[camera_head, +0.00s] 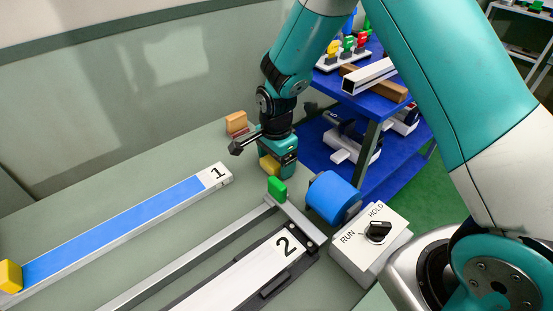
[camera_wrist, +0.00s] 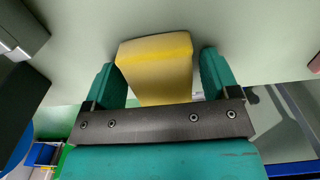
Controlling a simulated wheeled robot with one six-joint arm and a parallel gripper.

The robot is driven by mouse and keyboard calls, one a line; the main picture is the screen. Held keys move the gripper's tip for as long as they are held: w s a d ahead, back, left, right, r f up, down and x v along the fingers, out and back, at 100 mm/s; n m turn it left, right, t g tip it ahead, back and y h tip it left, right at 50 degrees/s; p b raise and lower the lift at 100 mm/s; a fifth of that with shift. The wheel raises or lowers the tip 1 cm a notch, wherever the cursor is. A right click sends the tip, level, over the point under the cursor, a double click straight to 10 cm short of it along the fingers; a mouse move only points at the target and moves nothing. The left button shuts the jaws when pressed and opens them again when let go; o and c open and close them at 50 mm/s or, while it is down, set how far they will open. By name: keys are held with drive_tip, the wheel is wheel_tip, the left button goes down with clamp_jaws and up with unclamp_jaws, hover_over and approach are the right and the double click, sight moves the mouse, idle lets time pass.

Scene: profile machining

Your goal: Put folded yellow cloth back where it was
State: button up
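The folded yellow cloth (camera_head: 269,164) is a small thick block at the far right part of the grey-green bench, directly below my arm. My gripper (camera_head: 280,168) is lowered there, its green fingers partly hiding the cloth. In the wrist view the cloth (camera_wrist: 155,62) lies between the two green fingers of my gripper (camera_wrist: 160,75). A narrow gap shows beside the right finger and the left side is very close, so the fingers look open around it. Whether the cloth touches the bench is hard to tell.
An orange-brown block (camera_head: 236,122) stands behind the gripper. Fixture 1 (camera_head: 217,177) with a blue strip has a yellow block (camera_head: 10,276) at its near end. A green block (camera_head: 277,187), blue cylinder (camera_head: 332,196) and RUN/HOLD switch box (camera_head: 370,240) are near. A blue shelf (camera_head: 362,104) stands right.

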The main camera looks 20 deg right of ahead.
drive_tip(key=shift+o, duration=0.3)
wheel_tip(320, 180, up, 12)
drive_tip(key=s+a+r+n+y, duration=0.2)
drive_tip(key=s+r+n, duration=0.3)
drive_tip(key=s+n, duration=0.5)
drive_tip(key=s+a+r+n+y, duration=0.2)
drive_tip(key=s+r+n, duration=0.4)
drive_tip(key=s+n, duration=0.5)
drive_tip(key=s, duration=0.3)
drive_tip(key=shift+s+r+n, duration=0.3)
drive_tip(key=shift+s, duration=0.05)
drive_tip(key=shift+a, duration=0.1)
wheel_tip(320, 180, up, 3)
drive_tip(key=p, duration=0.2)
drive_tip(key=shift+p, duration=0.4)
